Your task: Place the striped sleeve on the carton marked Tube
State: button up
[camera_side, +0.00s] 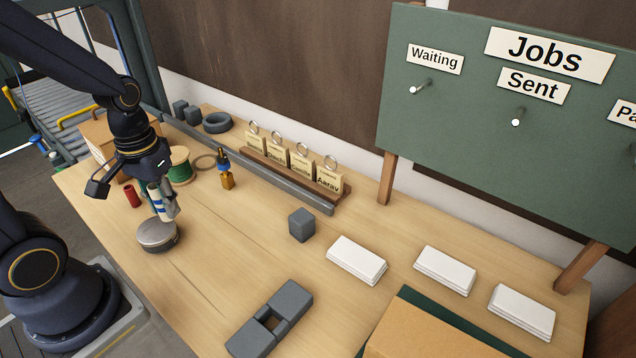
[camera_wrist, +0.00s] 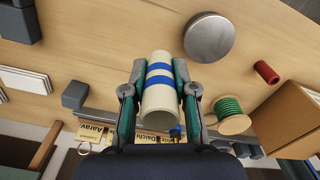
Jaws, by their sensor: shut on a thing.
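The striped sleeve (camera_wrist: 158,98) is a cream tube with blue bands. My gripper (camera_wrist: 159,72) is shut on it, with one finger along each side. In the side view the sleeve (camera_side: 158,199) hangs from my gripper (camera_side: 163,203) above or just behind a round grey metal disc (camera_side: 157,236); I cannot tell if they touch. A brown carton (camera_side: 97,137) stands at the left end of the bench, partly behind my arm, and shows at the right of the wrist view (camera_wrist: 289,118). Another brown carton (camera_side: 440,335) is cut off at the bottom right. No Tube mark is readable on either.
A rack of name tags (camera_side: 293,170) lies behind. A grey block (camera_side: 301,224), grey fixture (camera_side: 270,320) and white stacks (camera_side: 357,259) are farther right.

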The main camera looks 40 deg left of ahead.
jog(key=r, duration=0.2)
jog(key=w+d+m, duration=0.1)
jog(key=shift+r, duration=0.4)
jog(key=w+d+r+m, duration=0.3)
jog(key=d+r+m, duration=0.1)
jog(key=d, duration=0.4)
jog(key=w+d+r+m, duration=0.3)
jog(key=w+d+m, duration=0.1)
jog(key=d, duration=0.5)
jog(key=s+d+r+m, duration=0.2)
jog(key=s+d+m, duration=0.15)
jog(key=d, duration=0.55)
jog(key=s+d+r+m, duration=0.1)
jog(key=s+d+m, duration=0.2)
jog(key=s+d, duration=0.35)
jog(key=shift+m, duration=0.25)
jog(key=w+d+f, duration=0.6)
jog(key=d, duration=0.1)
jog(key=w+d+f, duration=0.2)
jog(key=w+d, duration=0.2)
jog(key=shift+d+f, duration=0.2)
jog(key=shift+f, duration=0.2)
jog(key=shift+w+d+f, duration=0.25)
jog(key=shift+w+f, duration=0.05)
jog(key=shift+f, duration=0.15)
jog(key=shift+w+f, duration=0.1)
jog(key=shift+f, duration=1.45)
